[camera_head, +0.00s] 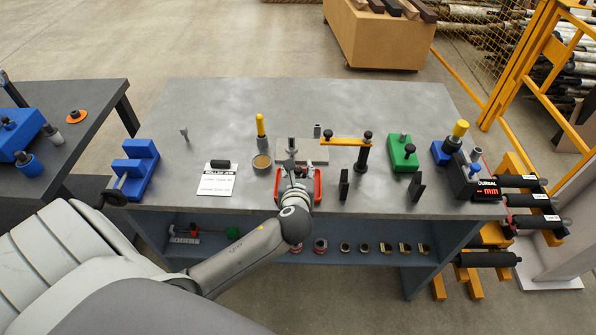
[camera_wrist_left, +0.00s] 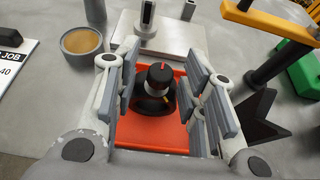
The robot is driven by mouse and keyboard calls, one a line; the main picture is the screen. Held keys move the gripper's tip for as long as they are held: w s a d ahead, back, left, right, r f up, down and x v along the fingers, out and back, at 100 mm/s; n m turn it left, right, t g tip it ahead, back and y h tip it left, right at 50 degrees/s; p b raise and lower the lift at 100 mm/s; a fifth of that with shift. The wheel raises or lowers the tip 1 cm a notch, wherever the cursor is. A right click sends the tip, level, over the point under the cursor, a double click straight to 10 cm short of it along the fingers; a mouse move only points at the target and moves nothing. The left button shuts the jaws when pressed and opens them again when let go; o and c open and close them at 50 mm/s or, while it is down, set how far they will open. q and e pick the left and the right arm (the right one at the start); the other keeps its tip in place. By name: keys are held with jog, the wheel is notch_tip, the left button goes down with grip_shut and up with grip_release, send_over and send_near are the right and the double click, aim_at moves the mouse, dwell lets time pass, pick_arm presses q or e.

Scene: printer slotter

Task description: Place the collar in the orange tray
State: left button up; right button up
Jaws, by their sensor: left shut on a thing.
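The orange tray (camera_wrist_left: 150,132) lies on the grey workbench, below my left gripper (camera_wrist_left: 163,85) in the left wrist view. Its red-orange sides (camera_head: 318,186) show on both sides of that gripper (camera_head: 294,180) in the head view. A dark round piece with a black top and a small orange mark, which I take for the collar (camera_wrist_left: 158,76), is between the left fingers, over the tray. My left gripper is shut on it. I cannot tell whether the collar touches the tray floor. My right gripper is in neither view.
A grey plate (camera_head: 316,154) is behind the tray. A round cup (camera_head: 261,162) and a white job card (camera_head: 217,180) are to the left. A yellow-armed black stand (camera_head: 363,155), dark upright brackets (camera_head: 344,185) and a green block (camera_head: 403,154) are to the right.

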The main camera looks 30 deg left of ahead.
pick_arm(q)
jog(key=shift+f, duration=0.1)
jog(key=o, duration=1.1)
jog(key=b+v, duration=0.1)
jog(key=v, duration=1.1)
